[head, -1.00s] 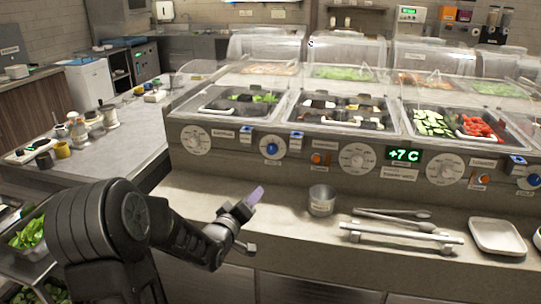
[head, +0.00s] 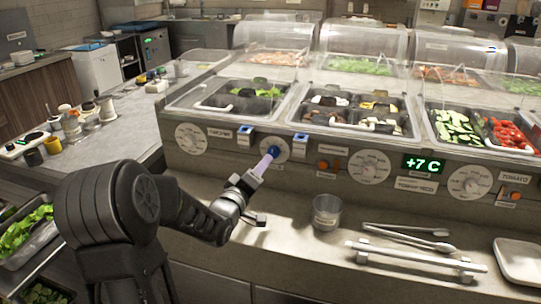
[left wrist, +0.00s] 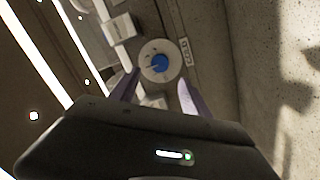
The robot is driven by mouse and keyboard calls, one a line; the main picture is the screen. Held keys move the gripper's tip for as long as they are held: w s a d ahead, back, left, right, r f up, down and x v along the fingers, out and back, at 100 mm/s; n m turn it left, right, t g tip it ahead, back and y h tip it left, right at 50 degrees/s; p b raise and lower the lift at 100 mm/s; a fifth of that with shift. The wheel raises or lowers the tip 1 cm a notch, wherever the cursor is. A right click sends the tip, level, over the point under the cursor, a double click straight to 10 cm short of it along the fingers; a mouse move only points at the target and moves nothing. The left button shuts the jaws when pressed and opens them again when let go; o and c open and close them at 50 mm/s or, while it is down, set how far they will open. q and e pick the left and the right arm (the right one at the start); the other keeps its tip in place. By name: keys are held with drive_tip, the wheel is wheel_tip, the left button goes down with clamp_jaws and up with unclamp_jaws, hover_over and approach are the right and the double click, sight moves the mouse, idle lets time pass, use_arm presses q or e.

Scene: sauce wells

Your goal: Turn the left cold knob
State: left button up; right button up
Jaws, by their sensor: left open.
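The left cold knob (head: 273,151) is a blue knob on a round white dial on the counter's front panel. The fingertips of my left gripper (head: 264,164) are right by it in the head view and partly cover the dial. In the left wrist view the blue knob (left wrist: 160,63) shows between and beyond the two purple fingers of my left gripper (left wrist: 158,88), which are apart with nothing between them. I cannot tell whether a finger touches the knob. My right gripper is not in view.
A green display (head: 423,164) reads +7 C. On the ledge below are a metal cup (head: 327,212), tongs (head: 410,238) and a rail (head: 415,258).

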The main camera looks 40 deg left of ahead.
sight(271, 154)
use_arm(q)
drive_tip(key=p+x, duration=0.1)
drive_tip(key=x, duration=0.6)
drive_tip(key=shift+w, duration=0.35)
clamp_jaws()
idle(0.3)
